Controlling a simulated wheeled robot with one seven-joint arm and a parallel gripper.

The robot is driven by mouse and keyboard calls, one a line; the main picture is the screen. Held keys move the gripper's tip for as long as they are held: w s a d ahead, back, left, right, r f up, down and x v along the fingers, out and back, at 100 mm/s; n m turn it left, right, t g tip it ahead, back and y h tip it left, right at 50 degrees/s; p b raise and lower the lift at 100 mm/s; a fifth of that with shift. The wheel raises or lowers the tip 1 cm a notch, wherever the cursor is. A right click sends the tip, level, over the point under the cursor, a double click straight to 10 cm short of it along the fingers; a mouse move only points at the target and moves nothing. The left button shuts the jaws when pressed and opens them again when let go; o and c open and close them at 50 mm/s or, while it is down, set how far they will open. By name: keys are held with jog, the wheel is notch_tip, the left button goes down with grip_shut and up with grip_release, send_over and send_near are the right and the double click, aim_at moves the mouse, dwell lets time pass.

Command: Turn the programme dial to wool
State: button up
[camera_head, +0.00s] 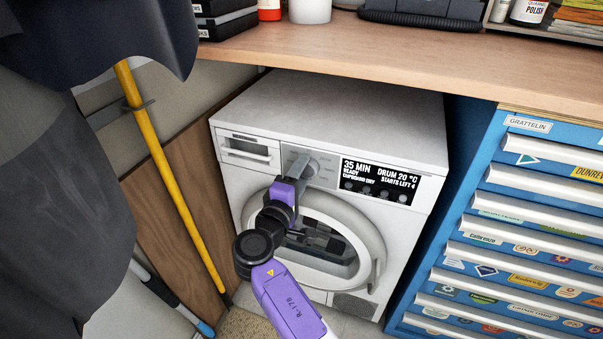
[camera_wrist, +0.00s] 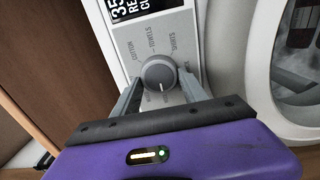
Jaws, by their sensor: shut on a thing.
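The programme dial (camera_wrist: 159,71) is a round grey knob on the white panel of a front-loading machine (camera_head: 330,110). My gripper (camera_wrist: 161,82) has one finger on each side of the dial and is shut on it. The labels cotton, towels and shirts are legible around the dial's upper side. Labels on its lower side are partly hidden by my fingers, and I cannot make out wool. A pale mark shows near the dial's lower edge. In the head view the display (camera_head: 379,183) reads 35 min, ready, cupboard dry, drum 20 °C, starts left 4.
A wooden worktop (camera_head: 400,48) overhangs the machine. A blue drawer chest (camera_head: 480,185) stands to the right. A yellow pole (camera_head: 170,170) and dark hanging cloth (camera_head: 60,180) are on the left. The round door (camera_head: 372,240) lies below the panel.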

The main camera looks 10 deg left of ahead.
jog(key=shift+f, duration=0.1)
jog(key=o, duration=1.3)
jog(key=shift+o, duration=0.2)
jog(key=p+v, duration=0.1)
jog(key=v, duration=0.7)
jog(key=shift+w, duration=0.1)
